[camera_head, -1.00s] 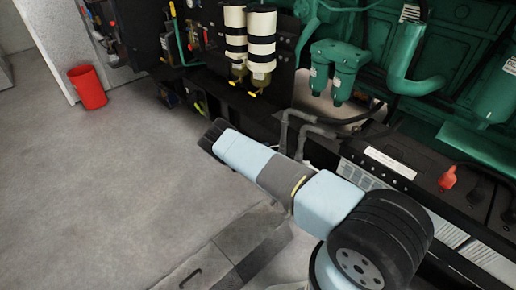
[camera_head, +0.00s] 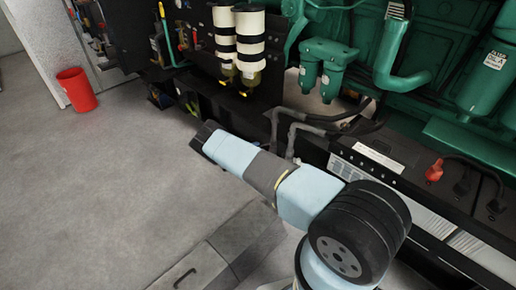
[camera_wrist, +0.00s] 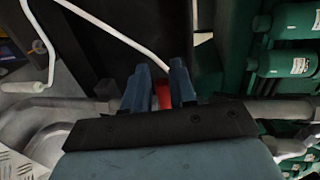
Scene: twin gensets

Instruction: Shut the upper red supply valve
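In the wrist view my gripper (camera_wrist: 160,85) shows two blue fingers standing apart, with a gap between them. A small red thing (camera_wrist: 163,96) shows in that gap; I cannot tell whether it is a valve handle or whether it touches the fingers. In the head view my arm reaches left and ends in a dark tip (camera_head: 205,137); the fingers are not clear there. I cannot tell for sure which red part is the upper supply valve.
Two cream-and-black filters (camera_head: 250,45) hang on the black frame, with green filters (camera_head: 328,65) to their right. Grey pipes (camera_head: 290,118) bend beyond my arm. A battery with a red terminal cap (camera_head: 434,171) is at right. A red bucket (camera_head: 76,90) stands left; the floor there is clear.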

